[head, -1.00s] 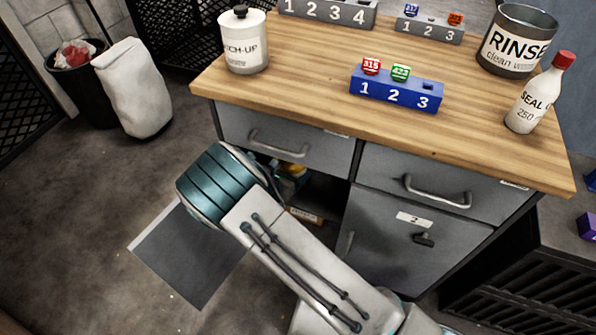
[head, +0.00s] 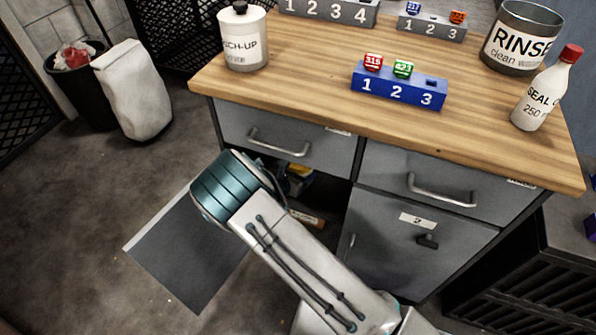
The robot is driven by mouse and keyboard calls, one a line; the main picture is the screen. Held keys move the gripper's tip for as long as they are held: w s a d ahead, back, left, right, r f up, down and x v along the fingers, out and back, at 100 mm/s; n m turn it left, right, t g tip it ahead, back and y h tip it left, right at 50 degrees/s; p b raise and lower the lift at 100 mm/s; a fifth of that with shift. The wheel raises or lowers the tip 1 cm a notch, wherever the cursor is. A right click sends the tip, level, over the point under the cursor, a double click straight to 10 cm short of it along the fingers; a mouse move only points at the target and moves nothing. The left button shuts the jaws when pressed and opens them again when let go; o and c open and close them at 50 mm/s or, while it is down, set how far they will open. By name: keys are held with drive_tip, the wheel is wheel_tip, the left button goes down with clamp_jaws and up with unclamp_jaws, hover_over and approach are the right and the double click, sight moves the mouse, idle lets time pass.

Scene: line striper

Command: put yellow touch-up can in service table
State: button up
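The service table has a wooden top (head: 310,75) and grey drawers and a door below. A white can (head: 243,55) with a black cap, its label partly reading "CH-UP", stands upright at the top's back left. A small yellow thing (head: 299,170) shows in the dark open bay under the left drawer, partly hidden by my arm; I cannot tell whether it is a yellow touch-up can. My arm reaches in front of this bay. My gripper is hidden behind the arm, so neither its fingers nor anything held shows.
A blue rack (head: 398,92) holds a red and a green piece, with slot 3 empty. A rinse tin (head: 521,40) and a seal bottle (head: 548,92) stand at the right. A dark mat (head: 185,255) lies on the floor. A bin (head: 80,90) stands at the left.

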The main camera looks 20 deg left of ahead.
drive_tip(key=o, duration=0.4)
drive_tip(key=shift+r, duration=0.2)
drive_tip(key=p+v, duration=0.3)
drive_tip(key=v, duration=0.9)
drive_tip(key=shift+s, duration=0.1)
